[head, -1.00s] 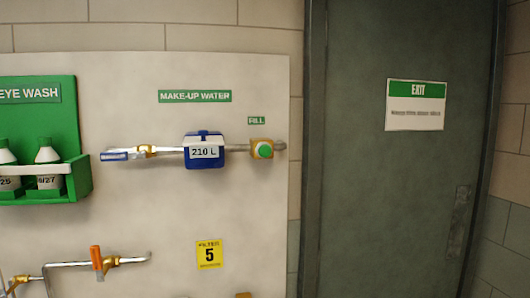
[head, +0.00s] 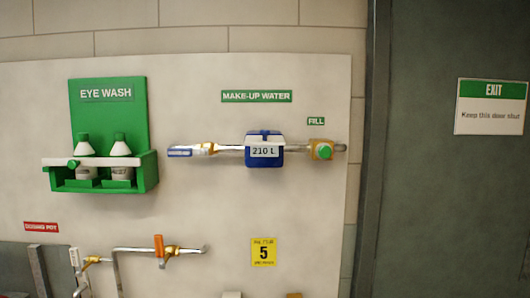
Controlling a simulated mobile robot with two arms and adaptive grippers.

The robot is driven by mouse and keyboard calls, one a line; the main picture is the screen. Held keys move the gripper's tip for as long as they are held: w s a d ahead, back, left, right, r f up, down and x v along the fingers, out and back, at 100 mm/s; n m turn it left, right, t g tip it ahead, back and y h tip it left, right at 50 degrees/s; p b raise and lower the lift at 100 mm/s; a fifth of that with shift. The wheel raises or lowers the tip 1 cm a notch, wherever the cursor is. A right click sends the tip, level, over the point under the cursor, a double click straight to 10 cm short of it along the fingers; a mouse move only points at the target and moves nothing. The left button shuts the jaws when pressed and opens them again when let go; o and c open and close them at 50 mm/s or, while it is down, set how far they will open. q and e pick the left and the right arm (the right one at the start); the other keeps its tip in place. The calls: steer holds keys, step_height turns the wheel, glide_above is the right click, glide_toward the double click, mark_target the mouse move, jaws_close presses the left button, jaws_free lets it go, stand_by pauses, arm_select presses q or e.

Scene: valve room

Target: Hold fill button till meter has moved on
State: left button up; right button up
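The fill button (head: 325,152) is a round green button on a yellow body at the right end of a horizontal pipe, under a green FILL sign (head: 316,121). The blue meter (head: 264,148) sits on the same pipe to its left, and its face reads 210 L. A blue-handled valve (head: 181,152) is on the pipe's left end. A MAKE-UP WATER sign (head: 256,96) is above. Nothing touches the button. Neither of my grippers is in view.
A green eye wash station (head: 112,140) with two bottles is on the panel at left. Lower down are an orange-handled valve (head: 159,245) and a yellow sign with a 5 (head: 263,252). A dark door (head: 440,190) with an EXIT sign (head: 491,106) is at right.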

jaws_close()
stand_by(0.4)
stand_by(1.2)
